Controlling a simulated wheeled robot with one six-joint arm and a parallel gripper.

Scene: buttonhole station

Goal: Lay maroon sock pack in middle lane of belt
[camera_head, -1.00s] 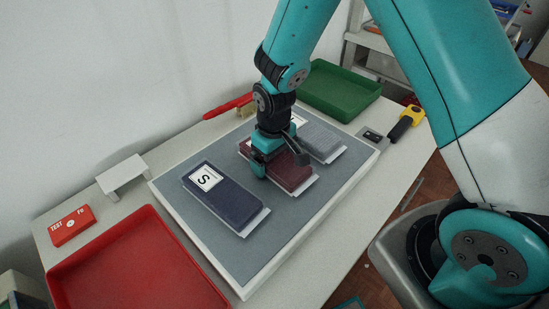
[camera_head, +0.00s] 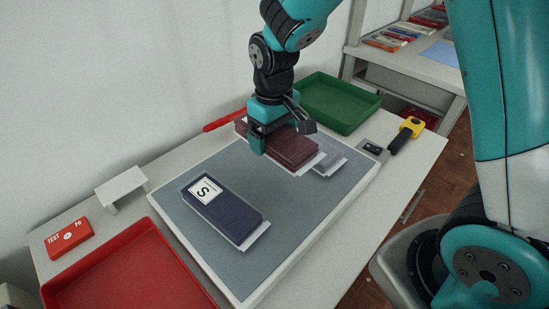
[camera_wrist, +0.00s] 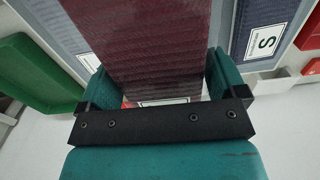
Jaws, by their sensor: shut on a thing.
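The maroon sock pack (camera_head: 292,150) is ribbed and sits on a white backing card. My gripper (camera_head: 283,138) is shut on it across its width and holds it above the grey board (camera_head: 285,212). In the wrist view the pack (camera_wrist: 140,45) lies between both fingers, with part of a white label showing near the palm. A navy pack (camera_head: 228,210) with an "S" label lies on the board at left. A light grey pack (camera_head: 330,165) lies at right, partly hidden behind the maroon pack. I see no lane marks on the board.
A red tray (camera_head: 135,270) is at front left and a green tray (camera_head: 340,103) at the back. A white stand (camera_head: 122,180), a red box (camera_head: 69,236) and a yellow-black tool (camera_head: 408,133) lie around the board. The board between the navy and grey packs is clear.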

